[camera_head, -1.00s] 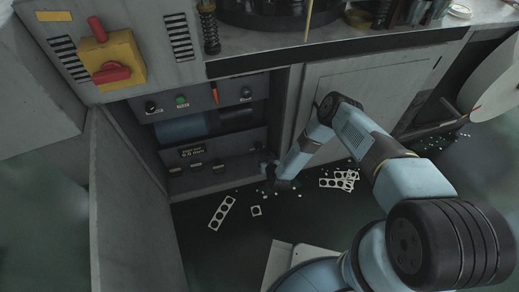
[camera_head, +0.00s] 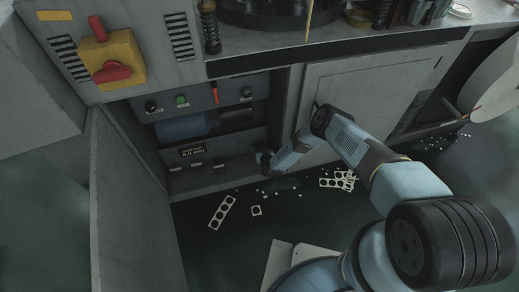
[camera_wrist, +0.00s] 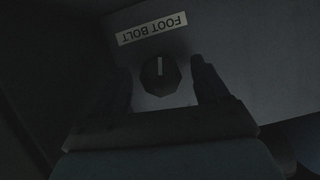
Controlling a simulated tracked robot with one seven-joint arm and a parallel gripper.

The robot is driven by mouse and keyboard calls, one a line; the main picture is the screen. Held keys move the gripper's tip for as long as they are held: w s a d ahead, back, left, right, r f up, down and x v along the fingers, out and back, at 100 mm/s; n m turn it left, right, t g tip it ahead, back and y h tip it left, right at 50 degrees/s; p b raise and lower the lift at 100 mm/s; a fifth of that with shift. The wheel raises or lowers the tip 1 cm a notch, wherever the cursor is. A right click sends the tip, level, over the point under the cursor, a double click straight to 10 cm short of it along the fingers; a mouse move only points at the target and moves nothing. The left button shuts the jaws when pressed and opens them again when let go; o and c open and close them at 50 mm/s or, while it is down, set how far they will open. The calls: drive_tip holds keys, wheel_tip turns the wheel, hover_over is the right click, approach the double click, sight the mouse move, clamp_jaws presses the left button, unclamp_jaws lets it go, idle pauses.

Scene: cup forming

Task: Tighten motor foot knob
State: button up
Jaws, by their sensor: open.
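The dark, many-sided foot bolt knob (camera_wrist: 160,77) shows in the wrist view with a pale line upright on its face. A label reading FOOT BOLT (camera_wrist: 152,28) appears upside down above it. My gripper (camera_wrist: 162,84) is open, with one finger on each side of the knob and a gap on both sides. In the head view my gripper (camera_head: 262,159) is at the right end of the low grey panel (camera_head: 235,148) inside the open cabinet; the knob is hidden there. A blue cylindrical motor (camera_head: 183,128) lies behind that panel.
The open cabinet door (camera_head: 135,205) stands at the left. A closed door (camera_head: 375,85) is right of the opening, close to my arm. Punched metal strips (camera_head: 222,211) and small scraps lie on the floor. A red and yellow switch (camera_head: 112,62) is at upper left.

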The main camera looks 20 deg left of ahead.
drive_tip(key=shift+c, duration=0.5)
drive_tip(key=c, duration=1)
drive_tip(key=shift+o, duration=0.2)
drive_tip(key=shift+w+d+m+g+y, duration=0.15)
drive_tip(key=shift+m+g+y, duration=0.25)
drive_tip(key=shift+m+y, duration=0.8)
drive_tip(key=shift+m+h, duration=0.3)
drive_tip(key=o, duration=1.1)
drive_tip(key=shift+c, duration=0.2)
drive_tip(key=shift+s, duration=0.2)
